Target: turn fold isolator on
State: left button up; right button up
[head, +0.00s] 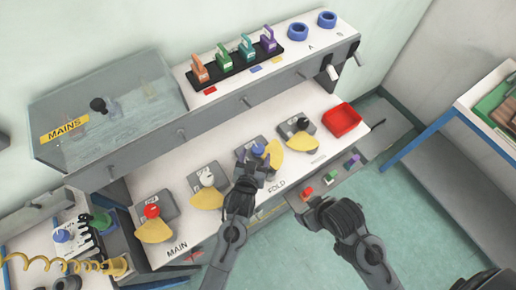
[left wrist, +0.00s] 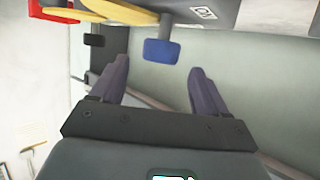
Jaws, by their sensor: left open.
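The fold isolator has a blue knob (head: 258,150) on a grey base with a yellow plate beside it. The FOLD label (head: 277,186) is on the bench in front of it. My left gripper (head: 250,172) is at this knob, partly covering the isolator. In the left wrist view the blue handle (left wrist: 160,51) stands beyond and between the spread, empty fingertips (left wrist: 160,75). I see no contact. My right gripper (head: 316,208) is over the bench's front edge, right of the left one; its jaws are too small to read.
Isolators with a red knob (head: 152,211), a white knob (head: 207,178) and a black knob (head: 303,121) stand in the same row. The shelf above carries coloured padlocks (head: 224,57) and blue rings (head: 297,31).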

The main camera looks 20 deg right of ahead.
aim_at(258, 150)
pick_arm(q)
jog(key=shift+b+x, duration=0.4)
jog(key=shift+x, duration=2.2)
jog(key=shift+c, duration=0.2)
